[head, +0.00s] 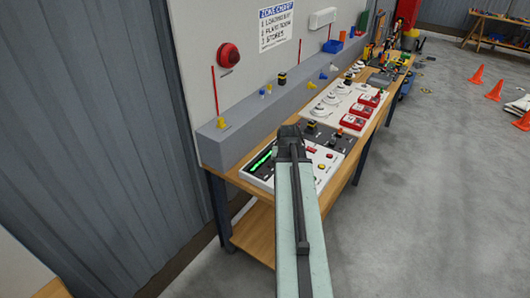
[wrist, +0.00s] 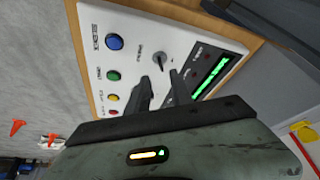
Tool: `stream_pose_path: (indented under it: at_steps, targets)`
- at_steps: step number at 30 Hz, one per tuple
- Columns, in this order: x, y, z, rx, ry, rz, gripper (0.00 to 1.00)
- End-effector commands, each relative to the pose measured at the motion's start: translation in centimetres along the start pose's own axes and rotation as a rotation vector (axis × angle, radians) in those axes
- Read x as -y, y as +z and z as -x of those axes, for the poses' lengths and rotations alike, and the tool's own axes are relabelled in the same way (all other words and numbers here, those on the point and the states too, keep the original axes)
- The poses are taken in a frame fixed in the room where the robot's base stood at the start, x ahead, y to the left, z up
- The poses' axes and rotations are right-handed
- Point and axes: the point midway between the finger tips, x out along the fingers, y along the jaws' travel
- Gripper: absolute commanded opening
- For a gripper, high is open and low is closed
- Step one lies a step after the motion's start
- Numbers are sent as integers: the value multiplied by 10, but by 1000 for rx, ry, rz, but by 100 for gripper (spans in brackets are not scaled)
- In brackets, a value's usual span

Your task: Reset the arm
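My arm reaches over a bench toward a white control panel (head: 325,172). In the wrist view the panel (wrist: 135,35) carries a blue button (wrist: 114,41), a green button (wrist: 113,75), a yellow button (wrist: 112,97), a red one (wrist: 113,112) partly cut by the gripper body, and a small pointer knob (wrist: 159,60). A green lit display (wrist: 209,77) sits in a dark strip. My gripper (wrist: 161,80) has two dark fingers with a gap between them. Nothing shows between them; the knob lies just beyond the tips. In the head view my arm's end hides the fingers.
The wooden bench (head: 243,184) runs away along the wall, with a grey ledge (head: 240,140) behind the panel. Red boxes (head: 353,121) and white round devices (head: 331,98) stand farther along. Orange cones (head: 495,90) stand on the floor at right. The floor right of the bench is clear.

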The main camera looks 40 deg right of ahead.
Motion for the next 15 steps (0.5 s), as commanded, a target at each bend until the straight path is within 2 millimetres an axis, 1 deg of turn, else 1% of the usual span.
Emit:
stream_pose_path:
  at_steps: [5, 7, 8, 11, 12, 14, 15]
  targets:
    - [3, 0, 0, 0, -2, 4, 27]
    - [20, 2, -2, 0, -12, 28, 27]
    - [34, 4, -3, 0, -20, 48, 27]
    - [102, 19, -4, 0, -62, 147, 27]
    - [136, 30, -3, 0, -83, 197, 27]
    - [185, 52, 0, 7, -114, 274, 27]
    - [216, 70, 4, 19, -133, 326, 27]
